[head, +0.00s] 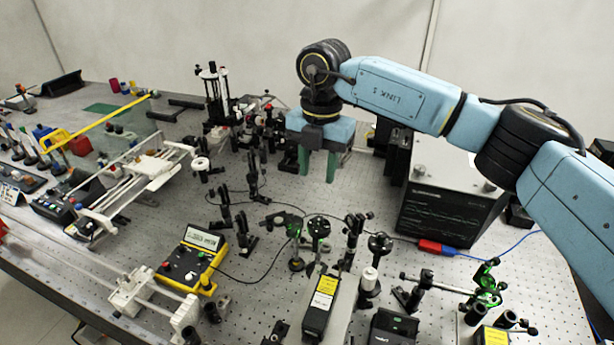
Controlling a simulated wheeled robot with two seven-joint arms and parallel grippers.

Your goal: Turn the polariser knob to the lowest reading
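My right gripper (318,178) hangs over the back middle of the bench, pointing down. Its two green fingers are apart with nothing visible between them. A yellow meter (194,262) with a small display (202,238) lies left of centre; its reading is too small to make out. Several round optic mounts stand in the middle, among them a green-lit one (319,228) and a black one (380,243). I cannot tell which part is the polariser knob. My gripper is behind these mounts and touches none of them. My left gripper is not in view.
The perforated optical bench (285,195) is crowded with posts. A black box with a grey top (447,205) stands right of my gripper. A long laser-like box (325,300) lies at the front. A white rail frame (135,185) stands at left. A cable runs from the meter.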

